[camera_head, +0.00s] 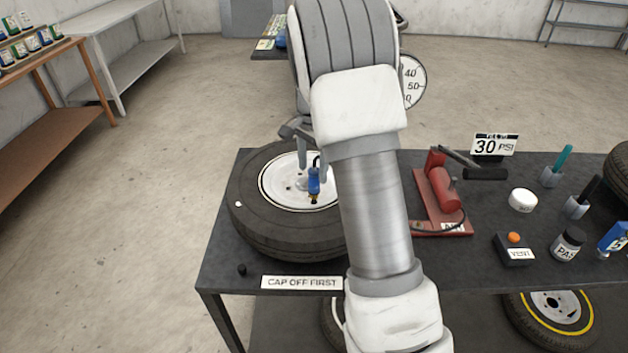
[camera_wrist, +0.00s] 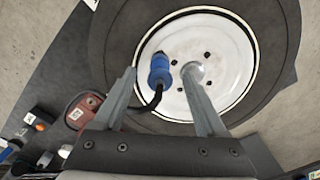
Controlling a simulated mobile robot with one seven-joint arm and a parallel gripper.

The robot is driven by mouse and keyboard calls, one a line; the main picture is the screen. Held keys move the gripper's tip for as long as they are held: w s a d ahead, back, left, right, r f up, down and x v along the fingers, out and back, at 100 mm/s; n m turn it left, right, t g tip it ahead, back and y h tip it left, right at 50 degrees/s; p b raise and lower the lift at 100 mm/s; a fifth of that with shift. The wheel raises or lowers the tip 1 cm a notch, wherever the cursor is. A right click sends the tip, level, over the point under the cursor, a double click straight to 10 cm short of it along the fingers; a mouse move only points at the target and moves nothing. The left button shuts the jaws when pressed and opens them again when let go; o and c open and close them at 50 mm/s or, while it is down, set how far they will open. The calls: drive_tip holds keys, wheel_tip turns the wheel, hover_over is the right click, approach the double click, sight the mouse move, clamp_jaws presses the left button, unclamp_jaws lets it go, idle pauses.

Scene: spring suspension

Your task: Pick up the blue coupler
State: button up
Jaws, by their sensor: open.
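The blue coupler (camera_head: 314,181) is over the white wheel hub of the tire lying on the table. In the wrist view the blue coupler (camera_wrist: 160,72) has a dark tip and a black hose running from its lower end. My gripper (camera_head: 309,172) is open above the wheel, with its fingers (camera_wrist: 160,72) on either side of the coupler in the wrist view. A gap shows between the coupler and each finger there. I cannot tell how far below the fingertips it lies. My arm hides part of the tire and the hose.
The tire (camera_head: 250,215) lies flat at the table's left end. A red pump (camera_head: 445,190) stands right of my arm, beside a "30 PSI" sign (camera_head: 493,146). A "CAP OFF FIRST" label (camera_head: 301,282) and a small black cap (camera_head: 242,269) are at the front edge. Several jars and tools fill the right side.

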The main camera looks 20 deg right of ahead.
sight(313, 180)
wheel_tip(313, 180, down, 5)
drive_tip(key=shift+d+r, duration=0.15)
drive_tip(key=shift+w, duration=0.1)
clamp_jaws()
